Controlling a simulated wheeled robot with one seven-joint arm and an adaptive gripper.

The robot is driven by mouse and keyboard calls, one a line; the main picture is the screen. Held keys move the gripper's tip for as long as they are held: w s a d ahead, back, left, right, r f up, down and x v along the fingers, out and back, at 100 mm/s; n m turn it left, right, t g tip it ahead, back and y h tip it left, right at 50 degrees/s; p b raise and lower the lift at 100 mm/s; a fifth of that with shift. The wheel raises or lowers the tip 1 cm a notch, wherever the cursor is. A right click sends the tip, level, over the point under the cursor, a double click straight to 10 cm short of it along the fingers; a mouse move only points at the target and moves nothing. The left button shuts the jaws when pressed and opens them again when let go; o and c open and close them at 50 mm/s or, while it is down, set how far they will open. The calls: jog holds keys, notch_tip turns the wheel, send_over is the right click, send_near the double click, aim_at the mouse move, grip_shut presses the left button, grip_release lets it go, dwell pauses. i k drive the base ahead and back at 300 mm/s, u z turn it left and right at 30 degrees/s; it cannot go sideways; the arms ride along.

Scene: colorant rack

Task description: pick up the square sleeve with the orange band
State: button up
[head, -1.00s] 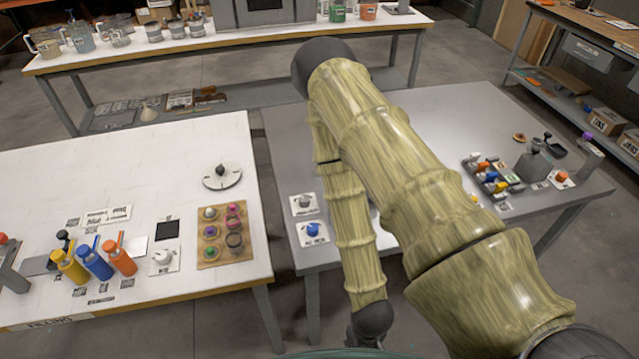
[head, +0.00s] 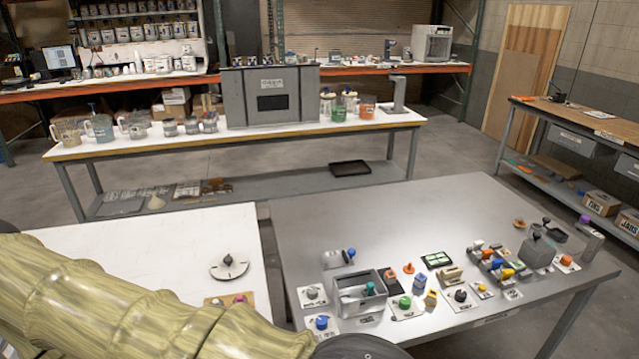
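I cannot pick out a square sleeve with an orange band for sure at this size. Several small orange pieces show on the grey table (head: 370,225): an orange knob (head: 408,268) near the grey open box (head: 339,295), an orange-topped piece (head: 483,251) in the dark rack (head: 496,267), and an orange knob on a white card (head: 567,261) at the right. My arm crosses the lower left of the head view. My gripper is not in view.
The white table (head: 150,245) at left holds a round dial (head: 229,267); my arm hides its front. Small knobs and blocks crowd the grey table's front edge, while its back half is clear. A bench with a grey cabinet (head: 270,97) stands behind.

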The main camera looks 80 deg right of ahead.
aim_at(390, 278)
jog(key=u, duration=0.5)
jog(key=k, duration=1.45)
jog(key=z, duration=1.65)
